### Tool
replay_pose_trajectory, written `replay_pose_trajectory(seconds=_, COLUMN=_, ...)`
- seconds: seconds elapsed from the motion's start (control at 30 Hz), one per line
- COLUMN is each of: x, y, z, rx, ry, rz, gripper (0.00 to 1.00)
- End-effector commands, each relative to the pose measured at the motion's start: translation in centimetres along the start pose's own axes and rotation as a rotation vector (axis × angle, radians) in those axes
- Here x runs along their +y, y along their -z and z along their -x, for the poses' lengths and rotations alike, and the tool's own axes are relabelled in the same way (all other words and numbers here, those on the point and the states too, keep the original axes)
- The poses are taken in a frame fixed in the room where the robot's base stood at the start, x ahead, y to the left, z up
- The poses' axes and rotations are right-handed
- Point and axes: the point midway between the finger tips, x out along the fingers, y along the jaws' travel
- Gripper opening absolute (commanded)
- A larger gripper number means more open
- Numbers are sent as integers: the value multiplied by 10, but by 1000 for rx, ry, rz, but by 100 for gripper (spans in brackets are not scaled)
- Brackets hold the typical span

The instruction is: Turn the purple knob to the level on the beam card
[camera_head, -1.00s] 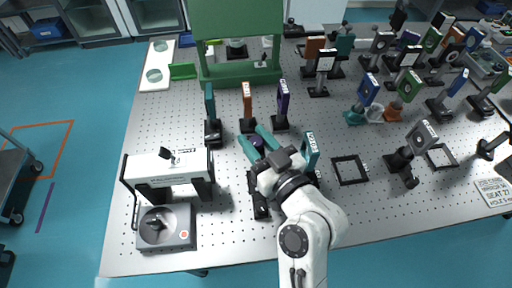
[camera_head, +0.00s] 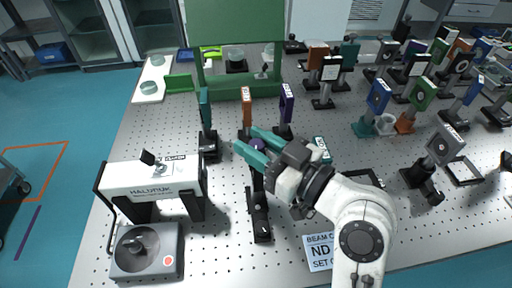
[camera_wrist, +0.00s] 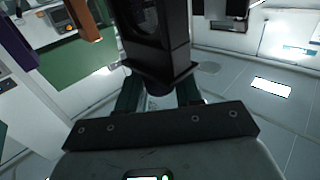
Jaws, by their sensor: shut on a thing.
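The purple knob (camera_head: 257,144) sits on a black mount behind a black rail (camera_head: 258,217). My gripper (camera_head: 252,145) reaches it from the right, with its teal fingers shut on either side of it. In the wrist view a dark purple piece (camera_wrist: 159,88) shows between the fingers, under a tall black holder (camera_wrist: 157,38). The knob's markings cannot be read. The beam card (camera_head: 319,252) lies at the table's front, partly covered by my arm; "BEAM C", "ND" and "SET O" can be read, but the level is hidden.
Teal (camera_head: 205,110), orange (camera_head: 246,107) and purple (camera_head: 286,104) plates stand just behind the knob. A white device (camera_head: 153,182) and a grey box (camera_head: 146,250) stand at left. Several mounted optics fill the right side. The front middle is fairly clear.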

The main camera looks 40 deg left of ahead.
Motion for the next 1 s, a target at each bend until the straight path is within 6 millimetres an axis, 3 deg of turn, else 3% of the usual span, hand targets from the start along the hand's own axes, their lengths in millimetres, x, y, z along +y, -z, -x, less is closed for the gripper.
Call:
replay_pose_trajectory(seconds=0.17, x=1, y=0, z=0, rx=-1, ry=-3, rz=1, gripper=5)
replay_pose_trajectory(seconds=0.2, x=1, y=0, z=0, rx=-1, ry=-3, rz=1, gripper=37)
replay_pose_trajectory(seconds=0.4, x=0, y=0, z=0, rx=0, ry=-2, rz=0, gripper=54)
replay_pose_trajectory(seconds=0.73, x=1, y=-1, z=7, rx=0, ry=-4, rz=0, gripper=54)
replay_pose_trajectory(seconds=1.0, x=2, y=-2, z=53, rx=0, ry=-7, rz=0, gripper=54)
